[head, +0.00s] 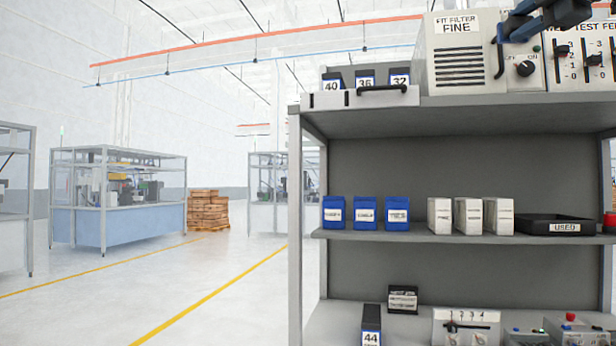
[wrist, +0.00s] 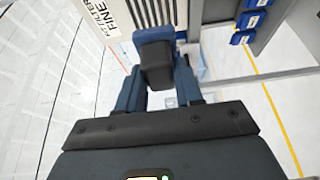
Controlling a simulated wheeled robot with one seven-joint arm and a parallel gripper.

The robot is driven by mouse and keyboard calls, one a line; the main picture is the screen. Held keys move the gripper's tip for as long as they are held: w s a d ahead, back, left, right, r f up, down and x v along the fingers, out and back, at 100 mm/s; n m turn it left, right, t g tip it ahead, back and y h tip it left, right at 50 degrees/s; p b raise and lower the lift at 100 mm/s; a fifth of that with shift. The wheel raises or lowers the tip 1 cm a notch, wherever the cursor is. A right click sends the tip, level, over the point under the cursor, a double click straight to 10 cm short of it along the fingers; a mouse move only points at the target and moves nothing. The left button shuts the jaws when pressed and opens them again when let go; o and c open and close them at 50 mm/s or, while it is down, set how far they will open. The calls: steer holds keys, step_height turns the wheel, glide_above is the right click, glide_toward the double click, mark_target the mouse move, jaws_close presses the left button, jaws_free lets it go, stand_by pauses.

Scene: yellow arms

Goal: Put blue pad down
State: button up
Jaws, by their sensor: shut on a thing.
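My gripper (wrist: 158,88) is shut on a dark grey-blue block (wrist: 156,62) between its fingers. No label shows on this block, and I cannot tell whether it is the blue pad. In the head view my gripper (head: 520,25) is at the top right, in front of the fit filter box (head: 462,50), partly cut off by the frame edge. Several bright blue labelled packs (head: 365,212) stand upright in a row on the left of the middle shelf (head: 420,238). Blue packs also show at the upper right of the wrist view (wrist: 247,22).
White packs (head: 468,215) and a black tray marked USED (head: 556,225) share the middle shelf. Numbered dark boxes (head: 365,80) and a drawer with a black handle (head: 350,98) are on top. Control boxes (head: 466,325) stand below. Open floor (head: 240,280) lies to the left.

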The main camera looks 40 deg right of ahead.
steer(key=w+d+f, duration=0.2)
steer(key=w+f, duration=0.7)
steer(key=f, duration=0.1)
steer(key=w+d+f, duration=0.3)
steer(key=w+f, duration=0.7)
steer(key=f, duration=0.1)
steer(key=w+a+f, duration=0.4)
steer(key=f, duration=0.5)
steer(key=w+a+f, duration=0.3)
steer(key=w+f, duration=0.1)
steer(key=f, duration=0.5)
steer(key=w+a+f, duration=0.4)
steer(key=f, duration=0.4)
steer(key=a+f+n+y, duration=0.1)
steer(key=a+f, duration=0.8)
steer(key=f, duration=0.3)
steer(key=a+f+n+y, duration=0.1)
steer(key=a+f+y, duration=0.1)
steer(key=a+f, duration=0.9)
steer(key=s+a+f+n+t+y, duration=0.1)
steer(key=s+a+f+y, duration=0.1)
steer(key=s+a+f, duration=0.5)
steer(key=s+a+f+n+y, duration=0.2)
steer(key=s+a+f, duration=0.5)
steer(key=a+f, duration=0.5)
steer(key=shift+s+a+t+y, duration=0.25)
steer(key=shift+t+y, duration=0.15)
